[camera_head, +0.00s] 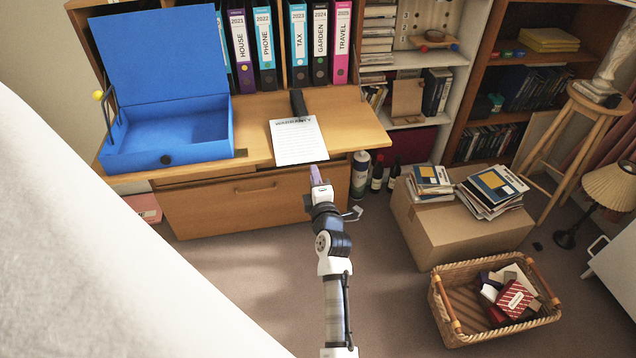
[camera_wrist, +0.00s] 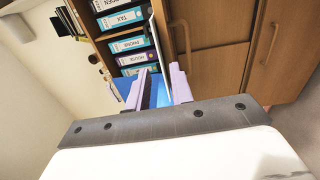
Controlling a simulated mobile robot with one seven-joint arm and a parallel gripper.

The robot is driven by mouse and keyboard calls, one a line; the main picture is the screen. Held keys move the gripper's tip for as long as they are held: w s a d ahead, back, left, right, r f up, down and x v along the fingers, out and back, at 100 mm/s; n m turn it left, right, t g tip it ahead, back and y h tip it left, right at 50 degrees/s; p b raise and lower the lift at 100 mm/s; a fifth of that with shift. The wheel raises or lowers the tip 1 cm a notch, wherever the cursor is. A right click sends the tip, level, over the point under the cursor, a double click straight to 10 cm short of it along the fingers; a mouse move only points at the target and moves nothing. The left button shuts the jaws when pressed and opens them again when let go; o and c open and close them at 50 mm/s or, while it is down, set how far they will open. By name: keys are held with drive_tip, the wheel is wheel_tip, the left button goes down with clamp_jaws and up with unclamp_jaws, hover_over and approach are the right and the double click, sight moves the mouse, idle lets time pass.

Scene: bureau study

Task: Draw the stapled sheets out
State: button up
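The stapled sheets (camera_head: 300,145), white and headed "WARRANTY", lie flat on the wooden bureau's writing surface (camera_head: 355,125). Their near end reaches the front edge and seems to stick out slightly past it. My gripper (camera_head: 317,174) is just in front of that edge, by the sheets' near right corner. In the wrist view my gripper (camera_wrist: 158,88) has its two lilac fingers apart. A thin white strip, probably the sheets (camera_wrist: 162,55) seen edge-on, runs down toward the gap between them. I cannot tell whether a finger touches it.
An open blue box file (camera_head: 165,130) stands left of the sheets. A black object (camera_head: 298,103) lies at their far end. Binders (camera_head: 265,45) line the back. A cardboard box (camera_head: 455,225) with books and a wicker basket (camera_head: 460,310) stand on the floor at right.

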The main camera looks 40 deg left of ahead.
drive_tip(key=shift+b+x, duration=0.6)
drive_tip(key=shift+x, duration=2.25)
clamp_jaws()
drive_tip(key=shift+r, duration=0.2)
drive_tip(key=shift+d, duration=0.1)
drive_tip(key=b+v, duration=0.4)
drive_tip(key=v, duration=0.6)
drive_tip(key=shift+r, duration=0.2)
